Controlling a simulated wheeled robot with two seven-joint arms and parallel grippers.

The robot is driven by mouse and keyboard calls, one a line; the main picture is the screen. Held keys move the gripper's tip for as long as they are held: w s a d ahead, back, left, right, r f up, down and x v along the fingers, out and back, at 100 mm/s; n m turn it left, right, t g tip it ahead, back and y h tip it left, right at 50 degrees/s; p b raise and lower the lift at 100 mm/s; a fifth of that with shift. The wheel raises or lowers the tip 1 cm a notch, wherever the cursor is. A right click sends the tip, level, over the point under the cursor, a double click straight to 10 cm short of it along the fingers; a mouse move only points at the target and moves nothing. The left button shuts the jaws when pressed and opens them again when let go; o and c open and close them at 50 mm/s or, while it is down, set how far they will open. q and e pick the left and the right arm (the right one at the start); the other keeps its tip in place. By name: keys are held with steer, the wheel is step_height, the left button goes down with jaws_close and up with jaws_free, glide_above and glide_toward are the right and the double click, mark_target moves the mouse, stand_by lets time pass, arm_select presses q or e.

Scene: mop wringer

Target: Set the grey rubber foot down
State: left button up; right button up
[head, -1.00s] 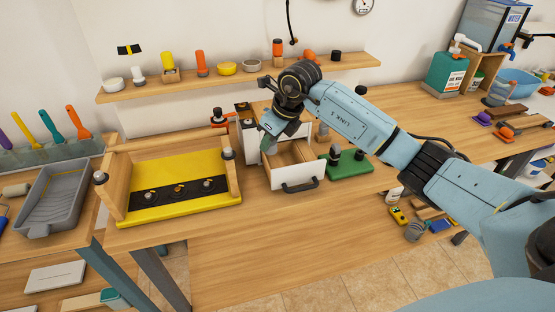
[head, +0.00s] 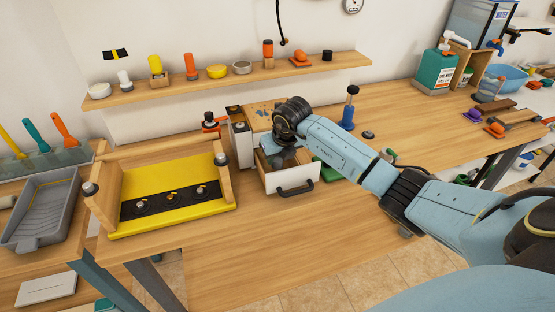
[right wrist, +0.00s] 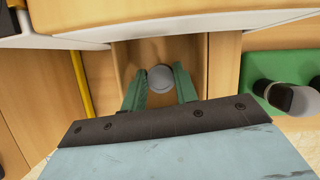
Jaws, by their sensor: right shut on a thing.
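The grey rubber foot (right wrist: 160,78) shows in the right wrist view as a round grey piece between my green fingertips. My right gripper (right wrist: 160,88) is shut on it, over the inside of an open wooden drawer (right wrist: 125,62). In the head view my right gripper (head: 283,157) is low at the drawer, whose white front (head: 291,178) has a dark handle. My wrist hides the foot there, and I cannot tell whether it touches the drawer floor. My left gripper is not in view.
A yellow-and-black panel (head: 165,200) in a wooden frame stands left of the drawer. A green block (right wrist: 256,72) with dark-and-grey pegs is close on the right. The drawer walls are near my fingers. The bench front (head: 250,235) is clear.

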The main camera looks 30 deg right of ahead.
steer(key=shift+f, duration=0.7)
steer(key=shift+f, duration=0.15)
steer(key=o, duration=1)
steer(key=shift+o, duration=0.2)
steer(key=shift+r, duration=0.45)
steer(key=v, duration=1.1)
steer(key=shift+s+r+p, duration=0.15)
steer(key=shift+r+p, duration=0.1)
steer(key=shift+p, duration=0.05)
